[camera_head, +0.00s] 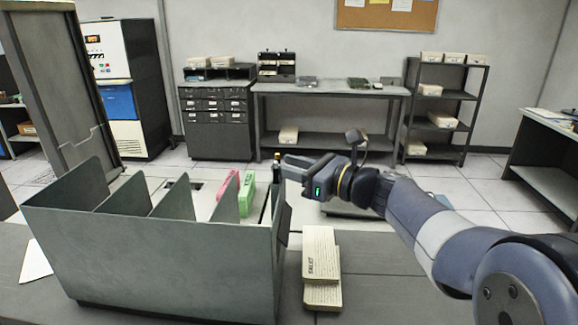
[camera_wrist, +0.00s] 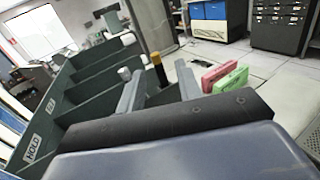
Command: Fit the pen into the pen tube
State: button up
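My gripper (camera_wrist: 156,82) is over the right end of a grey divided rack; it also shows in the head view (camera_head: 285,168). In the wrist view its two fingers are clearly apart. An upright dark pen with a yellow band (camera_wrist: 157,66) shows in the gap between them, near the tips. In the head view the pen (camera_head: 276,157) stands at the fingertips, its lower part hidden behind the rack and gripper. I cannot tell whether the fingers touch it. I cannot make out the pen tube for certain.
The grey rack (camera_head: 160,250) with upright dividers fills the left front.

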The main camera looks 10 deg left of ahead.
jog(key=b+v, duration=0.1)
jog(key=v, duration=0.9)
jog(key=shift+d, duration=0.2)
jog(key=x, duration=0.7)
jog(key=shift+a+p, duration=0.15)
jog(key=shift+p, duration=0.15)
jog(key=shift+s, duration=0.1)
